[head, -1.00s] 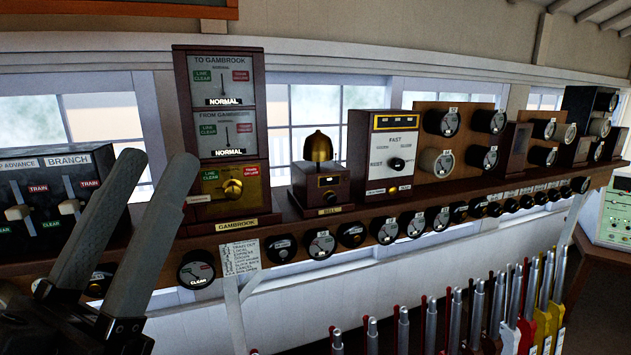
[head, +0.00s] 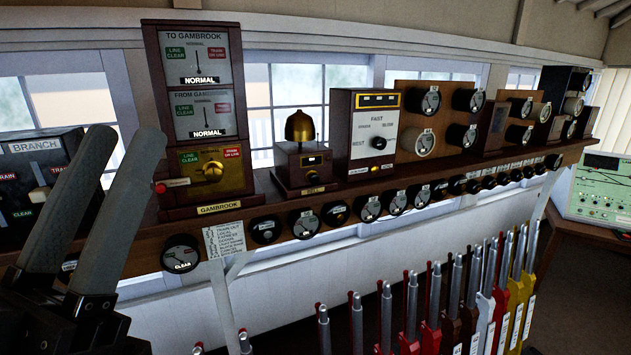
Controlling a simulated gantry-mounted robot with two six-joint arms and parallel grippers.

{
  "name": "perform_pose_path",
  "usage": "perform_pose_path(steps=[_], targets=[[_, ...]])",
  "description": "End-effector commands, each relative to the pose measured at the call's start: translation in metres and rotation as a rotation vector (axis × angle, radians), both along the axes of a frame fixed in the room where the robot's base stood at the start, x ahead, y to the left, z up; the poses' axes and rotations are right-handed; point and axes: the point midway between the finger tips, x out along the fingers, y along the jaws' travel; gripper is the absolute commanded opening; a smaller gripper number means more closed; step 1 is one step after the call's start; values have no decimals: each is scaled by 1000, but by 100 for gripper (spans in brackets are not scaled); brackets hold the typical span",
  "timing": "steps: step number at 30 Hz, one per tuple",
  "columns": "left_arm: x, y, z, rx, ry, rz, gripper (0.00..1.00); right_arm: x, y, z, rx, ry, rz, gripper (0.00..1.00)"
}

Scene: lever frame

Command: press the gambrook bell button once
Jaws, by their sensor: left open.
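The tall Gambrook block instrument (head: 195,85) stands on the wooden shelf, with a "GAMBROOK" plate at its foot. A small red button (head: 161,187) sits at its lower left, beside a pale tag too small to read. To its right stands a wooden box marked "BELL" (head: 311,189), with a brass bell (head: 299,127) on top and a small fitting (head: 312,161) on its front. I cannot tell which of these is the bell button. My left gripper (head: 128,135) is open and empty, fingers up, left of the Gambrook instrument in the picture. My right gripper is not in view.
A black "BRANCH" instrument (head: 38,170) is partly behind my left gripper. Right of the bell stand a white-faced instrument (head: 376,130) and several round dials. More dials line the shelf's front. A row of levers (head: 440,310) stands below at the right.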

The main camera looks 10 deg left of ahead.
Motion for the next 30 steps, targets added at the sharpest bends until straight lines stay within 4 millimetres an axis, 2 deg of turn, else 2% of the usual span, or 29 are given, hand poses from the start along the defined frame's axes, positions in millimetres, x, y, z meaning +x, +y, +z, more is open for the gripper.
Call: perform_pose_path(steps=[1, 6, 7, 30], targets=[[0, 0, 0, 0, 0, 0, 32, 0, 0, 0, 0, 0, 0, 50], [0, 0, 0, 0, 0, 0, 1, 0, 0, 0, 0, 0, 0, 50], [0, 0, 0, 0, 0, 0, 0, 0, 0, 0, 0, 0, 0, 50], [0, 0, 0, 0, 0, 0, 0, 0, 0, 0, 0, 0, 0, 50]])
